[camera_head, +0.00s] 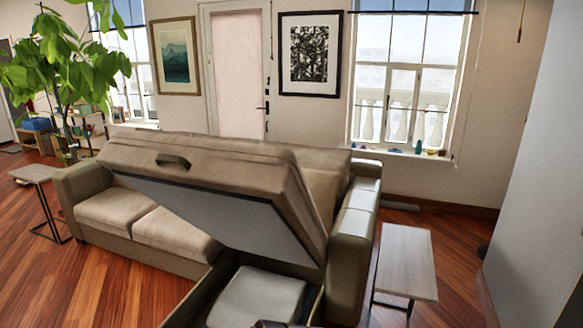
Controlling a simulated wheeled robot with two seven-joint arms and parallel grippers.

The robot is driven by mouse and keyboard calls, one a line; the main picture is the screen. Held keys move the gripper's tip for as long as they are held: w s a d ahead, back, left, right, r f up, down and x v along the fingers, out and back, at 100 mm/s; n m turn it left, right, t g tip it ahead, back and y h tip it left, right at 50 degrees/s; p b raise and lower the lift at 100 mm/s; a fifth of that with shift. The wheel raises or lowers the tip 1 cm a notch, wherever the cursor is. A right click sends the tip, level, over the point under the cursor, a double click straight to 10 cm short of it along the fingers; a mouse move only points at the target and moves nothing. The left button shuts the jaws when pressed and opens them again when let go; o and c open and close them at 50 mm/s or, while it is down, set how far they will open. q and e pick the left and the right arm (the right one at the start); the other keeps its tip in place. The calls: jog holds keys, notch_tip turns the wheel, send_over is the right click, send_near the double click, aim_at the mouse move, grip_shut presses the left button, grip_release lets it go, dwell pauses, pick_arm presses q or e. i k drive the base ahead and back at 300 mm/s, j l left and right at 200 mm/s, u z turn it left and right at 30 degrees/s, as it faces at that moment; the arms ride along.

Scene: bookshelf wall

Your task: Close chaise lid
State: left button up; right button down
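The chaise lid (225,170) is a beige padded panel on the sofa. It stands raised and tilted, with its pale underside (235,215) showing. A dark strap handle (173,161) sits near its upper left end. Below it the chaise storage box (203,292) is open, and a pale block-like thing (258,298) lies inside. The front of the box is cut off by the bottom edge of the picture. Neither of my grippers shows in the head view.
The beige sofa (110,206) extends left, with its right armrest (352,240) beside the lid. A small side table (405,262) stands at right, another (36,174) at left. A grey wall (540,160) bounds the right. Wooden floor (65,290) is clear at front left.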

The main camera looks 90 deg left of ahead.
aim_at(261, 209)
jog(key=i+j+u, duration=0.1)
jog(key=u, duration=0.4)
jog(key=i+u, duration=0.6)
jog(key=u, duration=0.35)
jog(key=i+l+u, duration=0.15)
jog(key=u, duration=0.3)
